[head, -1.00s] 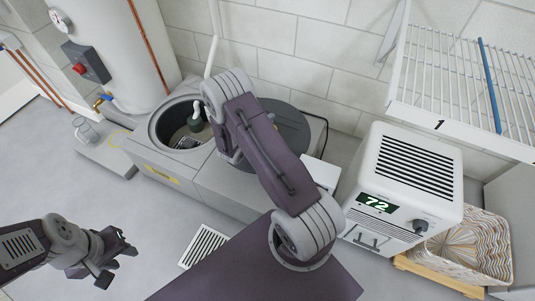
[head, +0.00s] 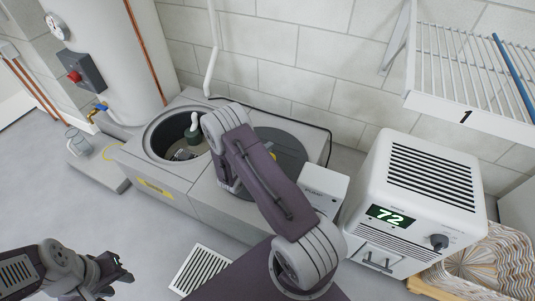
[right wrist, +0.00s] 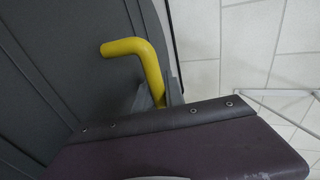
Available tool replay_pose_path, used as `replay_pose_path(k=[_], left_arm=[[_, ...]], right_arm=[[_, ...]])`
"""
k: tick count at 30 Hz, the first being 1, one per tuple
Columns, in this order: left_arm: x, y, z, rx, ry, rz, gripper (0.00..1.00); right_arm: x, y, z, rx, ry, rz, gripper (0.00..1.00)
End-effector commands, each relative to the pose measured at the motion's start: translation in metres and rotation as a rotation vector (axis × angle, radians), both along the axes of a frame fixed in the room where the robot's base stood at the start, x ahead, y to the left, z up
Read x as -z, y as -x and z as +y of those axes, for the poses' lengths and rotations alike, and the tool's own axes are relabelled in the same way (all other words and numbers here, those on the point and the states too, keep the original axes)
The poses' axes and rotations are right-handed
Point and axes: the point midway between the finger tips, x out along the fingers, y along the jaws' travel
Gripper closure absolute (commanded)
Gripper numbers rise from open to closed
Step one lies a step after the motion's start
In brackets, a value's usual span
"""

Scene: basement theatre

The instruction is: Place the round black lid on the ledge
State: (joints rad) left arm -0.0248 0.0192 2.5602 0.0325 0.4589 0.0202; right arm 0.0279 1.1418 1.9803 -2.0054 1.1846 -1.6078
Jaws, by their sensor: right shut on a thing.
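The round black lid (head: 284,152) is a dark disc over the right part of the grey pit housing (head: 205,200), beside the open round pit (head: 160,150). My right arm covers much of it. In the right wrist view the dark lid (right wrist: 50,90) fills the left side, with a bent yellow handle (right wrist: 135,50). My right gripper (right wrist: 158,96) is shut on this handle; its tips are partly hidden. I cannot tell whether the lid rests or hovers. My left gripper (head: 114,275) is open and empty at lower left. The housing's flat top may be the ledge; I cannot tell.
A white dehumidifier (head: 415,195) showing 72 and a woven basket (head: 490,262) stand at right. A wire shelf (head: 455,70) is above. A small white box (head: 322,186) sits by the lid. A glass jar (head: 76,141) stands on a low slab at left, beside the tank (head: 115,60).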

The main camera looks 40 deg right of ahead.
Motion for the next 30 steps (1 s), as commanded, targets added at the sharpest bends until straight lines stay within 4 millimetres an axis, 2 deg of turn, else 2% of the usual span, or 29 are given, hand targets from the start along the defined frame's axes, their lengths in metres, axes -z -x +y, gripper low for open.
replay_pose_path(k=[8,9,11,12,21,26,30], left_arm=[[0.0,0.0,0.0,0.0,0.0,-0.001,0.64],[0.0,0.0,0.0,0.0,0.0,-0.001,0.64],[0.0,0.0,0.0,0.0,0.0,-0.001,0.64],[0.0,0.0,0.0,0.0,0.0,-0.001,0.64],[-0.005,0.0,0.0,0.0,0.0,0.0,0.64],[-0.027,0.0,0.0,0.0,0.0,0.0,0.64],[-0.048,0.0,0.0,0.0,0.0,-0.001,0.64]], right_arm=[[0.0,-0.001,0.0,-0.001,0.002,-0.002,1.0],[0.002,0.0,0.0,0.0,0.001,0.0,0.83],[0.001,0.0,0.0,0.0,0.001,0.0,0.66],[0.001,0.0,0.0,0.0,0.001,0.0,0.64],[-0.004,0.001,0.003,-0.002,0.0,0.002,0.64],[-0.018,0.01,0.025,-0.006,0.001,0.004,0.64],[-0.031,0.021,0.052,-0.007,0.0,0.004,0.64]])
